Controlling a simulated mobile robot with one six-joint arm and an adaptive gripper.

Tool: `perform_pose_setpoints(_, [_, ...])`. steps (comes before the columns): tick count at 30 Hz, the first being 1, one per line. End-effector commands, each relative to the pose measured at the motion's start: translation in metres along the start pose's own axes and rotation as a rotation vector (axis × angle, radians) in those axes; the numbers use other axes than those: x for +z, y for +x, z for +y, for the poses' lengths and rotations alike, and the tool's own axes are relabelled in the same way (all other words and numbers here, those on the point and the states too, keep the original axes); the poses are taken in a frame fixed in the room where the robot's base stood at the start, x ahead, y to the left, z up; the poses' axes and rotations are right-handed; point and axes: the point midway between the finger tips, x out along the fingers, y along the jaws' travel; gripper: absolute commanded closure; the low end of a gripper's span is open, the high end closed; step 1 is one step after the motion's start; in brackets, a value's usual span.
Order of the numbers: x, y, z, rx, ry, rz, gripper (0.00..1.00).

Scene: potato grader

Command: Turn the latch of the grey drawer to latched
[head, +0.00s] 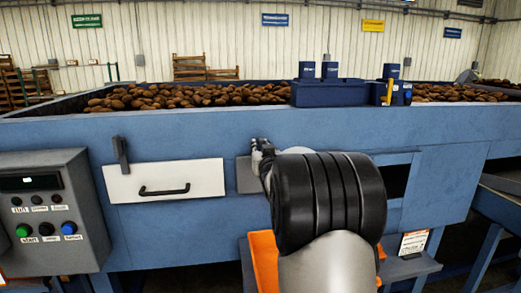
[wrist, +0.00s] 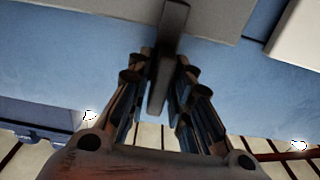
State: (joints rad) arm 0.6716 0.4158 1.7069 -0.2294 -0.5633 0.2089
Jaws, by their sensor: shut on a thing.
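The grey drawer (head: 246,181) is mostly hidden behind my arm in the head view; only its left end shows. In the wrist view its pale grey front (wrist: 90,12) fills the top. The latch (wrist: 172,35) is a dark grey bar, nearly lengthwise in the wrist view and slightly tilted. It overlaps the drawer front's edge and runs across the blue panel. My gripper (wrist: 162,72) is shut on the latch, a finger on each side. In the head view my gripper (head: 262,152) is at the drawer's upper left, and the latch is hidden.
A white drawer (head: 205,178) with a black handle is to the left, its dark latch (head: 121,156) upright above it. A control box (head: 75,230) with buttons stands farther left. Potatoes (head: 190,96) and a navy bin (head: 328,93) are above. An open slot (head: 394,181) is right of my arm.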

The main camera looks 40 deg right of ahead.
Motion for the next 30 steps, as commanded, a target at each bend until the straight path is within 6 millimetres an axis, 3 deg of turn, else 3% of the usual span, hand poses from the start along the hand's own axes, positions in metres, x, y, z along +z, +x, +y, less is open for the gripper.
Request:
perform_pose_setpoints(2, [-0.001,0.000,0.000,0.000,0.004,0.003,1.00])
perform_pose_setpoints(3, [-0.001,0.000,0.000,0.000,0.004,0.003,0.78])
perform_pose_setpoints(8, [-0.001,0.000,0.000,0.000,0.003,0.002,0.68])
perform_pose_setpoints(20, [0.000,-0.005,0.000,0.000,0.001,0.001,0.67])
perform_pose_setpoints(23, [-0.001,-0.017,0.000,0.001,0.001,0.001,0.67])
perform_pose_setpoints(30, [-0.001,-0.068,0.001,0.002,0.002,0.001,0.67])
